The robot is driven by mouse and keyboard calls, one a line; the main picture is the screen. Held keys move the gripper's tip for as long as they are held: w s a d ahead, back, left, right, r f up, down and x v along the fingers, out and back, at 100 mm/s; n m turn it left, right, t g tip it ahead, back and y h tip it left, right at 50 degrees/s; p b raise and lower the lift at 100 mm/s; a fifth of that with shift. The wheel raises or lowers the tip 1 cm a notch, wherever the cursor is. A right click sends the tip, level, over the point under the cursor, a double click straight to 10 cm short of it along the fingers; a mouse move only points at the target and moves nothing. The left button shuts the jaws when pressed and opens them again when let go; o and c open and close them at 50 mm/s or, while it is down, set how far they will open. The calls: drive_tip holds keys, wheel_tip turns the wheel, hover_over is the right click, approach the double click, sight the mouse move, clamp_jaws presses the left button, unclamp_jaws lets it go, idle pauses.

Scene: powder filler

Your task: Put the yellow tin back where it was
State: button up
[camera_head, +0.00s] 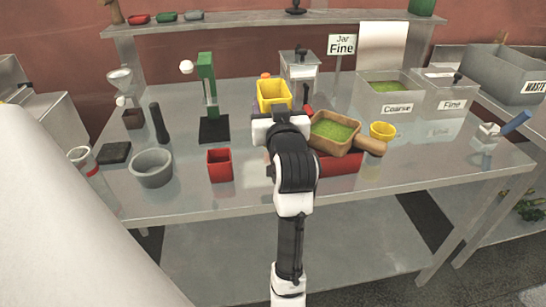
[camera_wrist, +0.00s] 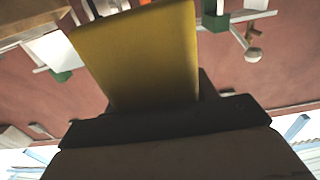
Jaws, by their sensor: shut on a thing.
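The yellow tin (camera_head: 273,94) is held up by my gripper (camera_head: 276,115) above the middle of the table, in front of the lidded steel jar. It looks square and open at the top; its inside is too small to judge. In the wrist view the yellow tin (camera_wrist: 145,60) fills the top middle, with the dark jaws of my gripper (camera_wrist: 160,108) shut against it. A smaller round yellow cup (camera_head: 382,130) stands on the table to the right.
A wooden sieve (camera_head: 333,131) of green powder rests on a red tray (camera_head: 341,162). The Coarse bin (camera_head: 390,105) and Fine bin (camera_head: 444,103) stand right. A green press (camera_head: 207,85), red tin (camera_head: 219,165) and grey bowl (camera_head: 152,168) stand left.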

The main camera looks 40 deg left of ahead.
wheel_tip(320, 180, down, 14)
drive_tip(key=shift+r+p, duration=0.25)
drive_tip(key=shift+p, duration=0.2)
drive_tip(key=shift+f, duration=0.2)
drive_tip(key=o, duration=1.1)
drive_tip(key=shift+r, duration=0.15)
drive_tip(key=p+v, duration=0.3)
drive_tip(key=v, duration=0.9)
drive_tip(key=shift+r, duration=0.1)
